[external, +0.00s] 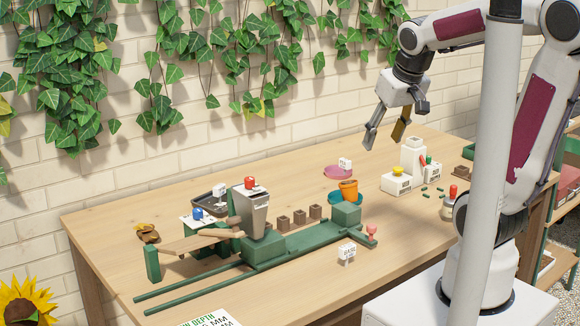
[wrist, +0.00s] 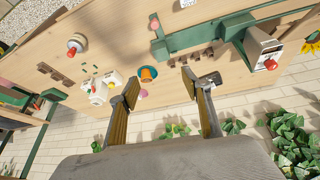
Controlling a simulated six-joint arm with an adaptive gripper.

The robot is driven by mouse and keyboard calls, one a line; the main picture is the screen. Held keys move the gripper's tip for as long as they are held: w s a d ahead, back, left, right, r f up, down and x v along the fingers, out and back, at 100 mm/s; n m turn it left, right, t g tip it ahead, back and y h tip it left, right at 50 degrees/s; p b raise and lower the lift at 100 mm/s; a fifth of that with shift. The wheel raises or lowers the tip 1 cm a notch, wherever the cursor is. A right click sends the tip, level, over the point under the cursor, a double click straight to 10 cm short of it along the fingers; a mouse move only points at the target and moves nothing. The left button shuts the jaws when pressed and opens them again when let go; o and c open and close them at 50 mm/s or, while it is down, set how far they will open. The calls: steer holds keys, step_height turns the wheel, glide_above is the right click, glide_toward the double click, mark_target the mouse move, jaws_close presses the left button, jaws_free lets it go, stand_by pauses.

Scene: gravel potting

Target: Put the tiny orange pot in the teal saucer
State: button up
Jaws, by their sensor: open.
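The tiny orange pot (external: 348,187) sits in the teal saucer (external: 333,197) near the middle of the table, behind the green block at the rail's end. It looks slightly tilted. In the wrist view the orange pot (wrist: 148,72) shows inside the ring of the teal saucer (wrist: 142,81). My gripper (external: 385,138) is open and empty, raised above the table, up and to the right of the pot. In the wrist view the open fingers (wrist: 160,80) stand apart, with pot and saucer visible between them, well beyond the tips.
A pink saucer (external: 338,173) with a white label lies behind the teal one. White blocks with a yellow knob (external: 397,182) stand to the right. A green rail frame with a grey hopper (external: 250,212) and several brown cubes (external: 300,217) fill the left.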

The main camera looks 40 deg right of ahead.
steer(key=w+d+f+m+h, duration=0.1)
steer(key=w+d+f, duration=0.2)
steer(key=w, duration=0.3)
steer(key=w+d+f+m, duration=0.1)
steer(key=w+d+f, duration=0.2)
steer(key=w, duration=0.3)
steer(key=m+g, duration=0.1)
glide_above(351, 184)
steer(key=s+a, duration=0.2)
step_height(351, 184, down, 13)
steer(key=shift+d+f+h, duration=0.3)
steer(key=shift+f+h, duration=0.1)
steer(key=shift+f, duration=0.1)
steer(key=shift+x, duration=1.2)
steer(key=shift+x, duration=2.6)
steer(key=shift+c, duration=0.4)
steer(key=c, duration=1)
